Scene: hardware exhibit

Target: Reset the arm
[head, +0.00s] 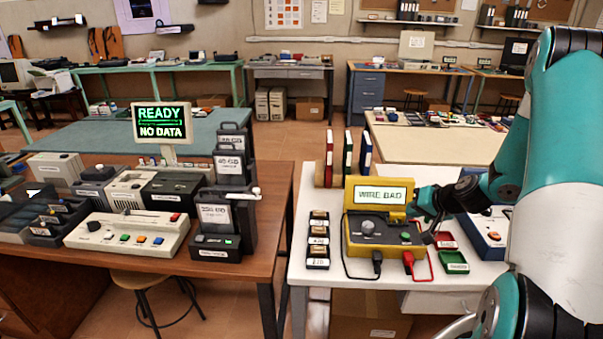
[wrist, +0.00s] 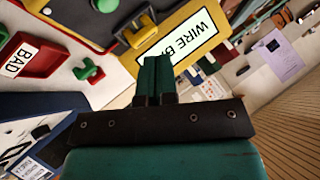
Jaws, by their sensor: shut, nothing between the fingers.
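My arm (head: 570,150) reaches in from the right side of the head view, bent at the elbow. My gripper (head: 428,210) is over the white table, at the right edge of the yellow tester (head: 385,250) whose display reads "WIRE BAD". In the wrist view my gripper (wrist: 157,78) has its two fingers together with nothing between them. The yellow tester's display (wrist: 180,45) lies just beyond the fingertips there. I cannot tell whether the fingers touch it.
A red tray (head: 445,240) and a green tray (head: 453,262) sit right of the tester. A blue-sided box (head: 485,232) stands beneath my forearm. Red, green and blue binders (head: 347,160) stand behind. Small dark blocks (head: 318,240) line the left side.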

